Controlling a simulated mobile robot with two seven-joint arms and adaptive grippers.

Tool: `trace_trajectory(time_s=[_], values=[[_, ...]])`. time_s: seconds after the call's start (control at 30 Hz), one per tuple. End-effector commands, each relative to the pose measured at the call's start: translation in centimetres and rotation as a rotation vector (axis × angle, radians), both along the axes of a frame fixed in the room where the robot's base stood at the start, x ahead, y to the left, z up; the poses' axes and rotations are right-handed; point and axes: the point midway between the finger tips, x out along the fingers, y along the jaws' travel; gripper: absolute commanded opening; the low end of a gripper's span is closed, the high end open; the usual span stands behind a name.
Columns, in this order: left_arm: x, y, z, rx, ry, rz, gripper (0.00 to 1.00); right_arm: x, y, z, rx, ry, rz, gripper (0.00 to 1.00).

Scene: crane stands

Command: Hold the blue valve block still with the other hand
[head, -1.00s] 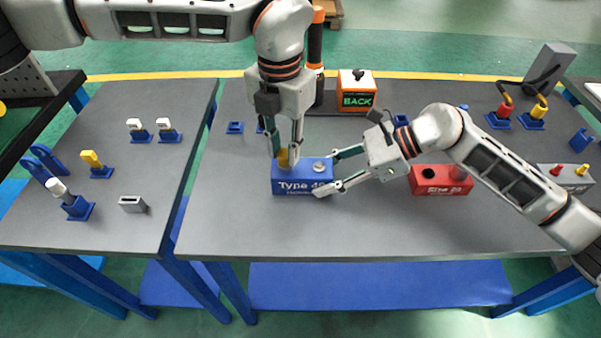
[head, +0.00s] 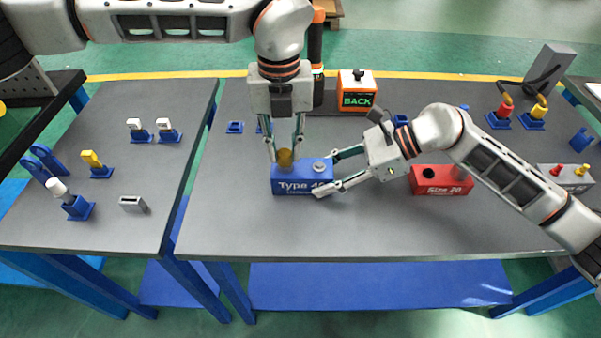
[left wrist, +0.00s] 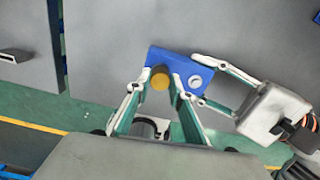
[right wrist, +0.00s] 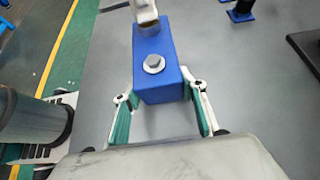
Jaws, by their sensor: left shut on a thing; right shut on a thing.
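The blue valve block (head: 300,182) with white lettering stands on the middle table, with a grey round fitting (head: 319,166) on its top right. A yellow-brown round part (head: 285,158) stands at the block's left end; it also shows in the left wrist view (left wrist: 160,79). My left gripper (head: 285,155) points down from above with its fingers on either side of the yellow-brown part, shut on it. My right gripper (head: 325,172) comes in from the right and is shut on the right end of the blue block, one finger on each long side, as the right wrist view shows (right wrist: 160,88).
A red block (head: 425,182) marked Size 20 stands right of my right gripper. An orange BACK box (head: 357,88) stands behind. A left table (head: 120,225) holds several small fittings. The table front before the blue block is clear.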

Motion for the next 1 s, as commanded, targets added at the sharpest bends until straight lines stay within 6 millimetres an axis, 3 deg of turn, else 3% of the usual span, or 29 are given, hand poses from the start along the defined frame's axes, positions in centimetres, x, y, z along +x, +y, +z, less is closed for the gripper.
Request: trace_trajectory(time_s=[0.13, 1.0], values=[[0.1, 0.0, 0.2, -0.002, -0.003, 0.181, 0.00, 0.0, -0.1, -0.1, -0.002, 0.001, -0.001, 0.12], [0.1, 0.0, 3.2, -0.001, -0.002, 0.166, 0.00, 0.0, -0.1, -0.1, -0.002, 0.000, 0.000, 0.12]])
